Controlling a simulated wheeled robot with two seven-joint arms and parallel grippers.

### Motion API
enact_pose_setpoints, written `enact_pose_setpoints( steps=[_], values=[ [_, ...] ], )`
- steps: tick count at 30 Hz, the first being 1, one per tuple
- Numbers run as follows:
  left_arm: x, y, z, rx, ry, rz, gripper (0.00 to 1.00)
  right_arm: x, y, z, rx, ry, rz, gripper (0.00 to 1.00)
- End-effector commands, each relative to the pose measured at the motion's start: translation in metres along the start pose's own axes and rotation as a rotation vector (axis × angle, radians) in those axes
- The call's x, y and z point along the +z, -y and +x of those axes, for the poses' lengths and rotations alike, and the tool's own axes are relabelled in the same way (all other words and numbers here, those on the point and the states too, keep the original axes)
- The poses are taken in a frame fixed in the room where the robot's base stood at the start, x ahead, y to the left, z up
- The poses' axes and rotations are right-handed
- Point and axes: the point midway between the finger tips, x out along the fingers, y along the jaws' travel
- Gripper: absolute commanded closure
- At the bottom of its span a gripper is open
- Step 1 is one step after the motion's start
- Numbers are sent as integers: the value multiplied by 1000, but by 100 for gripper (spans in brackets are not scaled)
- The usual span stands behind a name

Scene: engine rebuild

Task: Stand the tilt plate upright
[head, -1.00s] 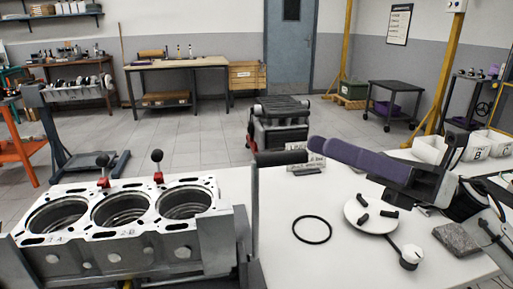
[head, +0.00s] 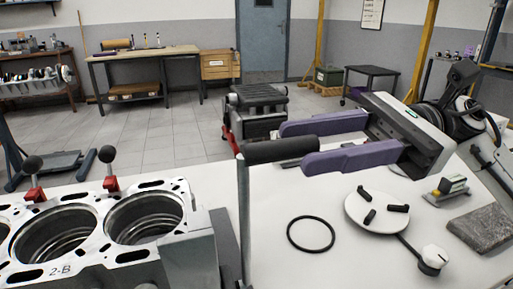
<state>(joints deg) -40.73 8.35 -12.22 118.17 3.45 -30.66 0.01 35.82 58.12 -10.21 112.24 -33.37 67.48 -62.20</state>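My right gripper (head: 293,148) comes from the right with two purple fingers spread apart. The bar's right end shows between the fingertips; I cannot tell whether they touch it. My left gripper is out of view.
The engine block (head: 62,272) with open cylinders stands at left. On the white table (head: 300,271) lie a black ring (head: 310,233), a round white plate (head: 363,229) with black pads, a white knob (head: 433,257) and a grey block (head: 485,229). The front middle of the table is clear.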

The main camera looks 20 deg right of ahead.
Motion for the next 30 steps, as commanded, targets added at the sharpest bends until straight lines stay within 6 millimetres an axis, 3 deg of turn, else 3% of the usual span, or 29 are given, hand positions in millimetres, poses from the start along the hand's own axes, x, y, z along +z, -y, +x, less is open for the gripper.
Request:
enact_pose_setpoints(
  steps=[3,10,15,23,30],
  values=[
    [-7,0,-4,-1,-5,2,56,3,-1,25,4,2,-2,63],
    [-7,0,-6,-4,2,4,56,2,0,59,2,1,-1,63],
    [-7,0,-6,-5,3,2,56,1,0,70,1,1,1,63],
    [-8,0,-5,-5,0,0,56,0,0,71,-1,1,1,63],
    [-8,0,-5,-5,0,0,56,0,0,71,-1,1,1,100]
  ],
)
